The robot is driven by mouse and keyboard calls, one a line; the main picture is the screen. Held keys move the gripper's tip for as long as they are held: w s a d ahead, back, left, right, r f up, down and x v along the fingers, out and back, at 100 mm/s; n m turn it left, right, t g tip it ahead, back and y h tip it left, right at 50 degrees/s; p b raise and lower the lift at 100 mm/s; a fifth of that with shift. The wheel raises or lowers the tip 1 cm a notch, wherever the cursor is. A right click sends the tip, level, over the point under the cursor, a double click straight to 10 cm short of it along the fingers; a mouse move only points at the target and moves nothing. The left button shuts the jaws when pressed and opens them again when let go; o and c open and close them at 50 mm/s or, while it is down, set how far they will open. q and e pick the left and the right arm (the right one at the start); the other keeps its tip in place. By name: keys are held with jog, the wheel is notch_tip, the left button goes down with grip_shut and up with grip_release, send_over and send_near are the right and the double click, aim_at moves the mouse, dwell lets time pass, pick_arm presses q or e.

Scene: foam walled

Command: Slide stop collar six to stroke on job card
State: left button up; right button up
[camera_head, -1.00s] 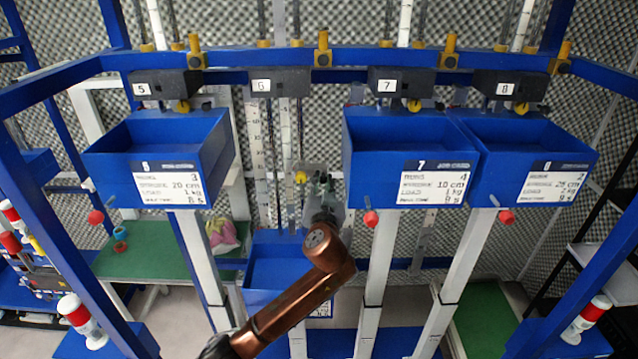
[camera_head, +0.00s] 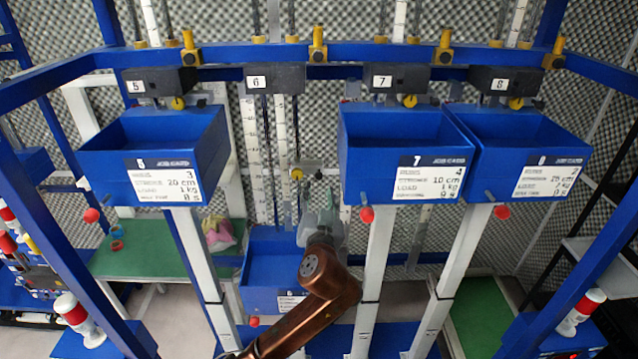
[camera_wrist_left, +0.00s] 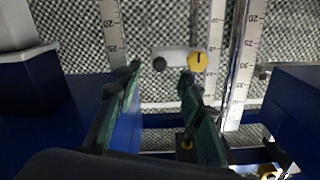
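Stop collar six, a small grey block (camera_head: 312,166) with a yellow knob (camera_head: 297,174), sits on the rail below the "6" plate (camera_head: 257,83). In the left wrist view the collar (camera_wrist_left: 176,60) is just beyond the fingertips, between scales marked 20, 25 and 30; its exact reading is unclear. My left gripper (camera_head: 321,205) is below the collar, fingers pointing toward it. In the left wrist view the green-padded fingers (camera_wrist_left: 160,78) are apart with nothing between them. Bin six (camera_head: 268,268) hangs low; its job card (camera_head: 290,303) is mostly hidden by my arm. My right gripper is out of view.
Blue bins five (camera_head: 105,163), seven (camera_head: 352,158) and eight (camera_head: 560,150) hang higher, flanking the gap at station six. Their cards face me. Red knobs stick out under the bins. A blue frame beam (camera_head: 350,56) crosses above.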

pick_arm(q)
jog(key=shift+s+d, duration=0.2)
jog(key=shift+s, duration=1.95)
jog(key=shift+c, duration=0.4)
